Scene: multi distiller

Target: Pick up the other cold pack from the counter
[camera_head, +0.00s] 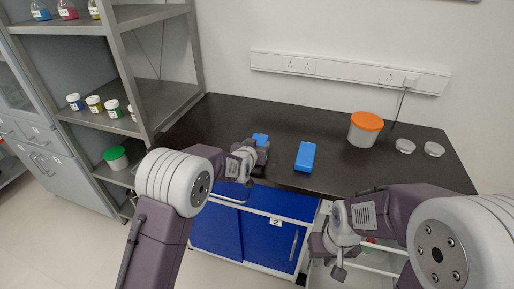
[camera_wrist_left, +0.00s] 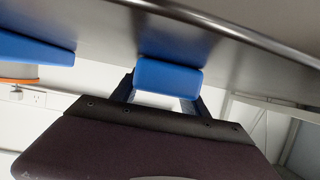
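Two blue cold packs lie on the dark counter (camera_head: 225,117). The left cold pack (camera_head: 261,138) is at my left gripper (camera_head: 257,148), which is low over the counter and partly covers it. In the left wrist view, this cold pack (camera_wrist_left: 167,76) shows at my left gripper's fingers (camera_wrist_left: 163,100), one at each side. I cannot tell whether they press on it. The other cold pack (camera_head: 305,156) lies flat to the right, apart from both grippers. My right gripper (camera_head: 325,248) is in front of the counter, below its edge; its fingers are unclear.
A tub with an orange lid (camera_head: 364,130) and two clear dishes (camera_head: 405,146) stand at the counter's right. Grey shelves (camera_head: 150,100) with small jars rise at the left. Blue cabinet doors (camera_head: 240,235) are under the counter. Counter space behind the packs is clear.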

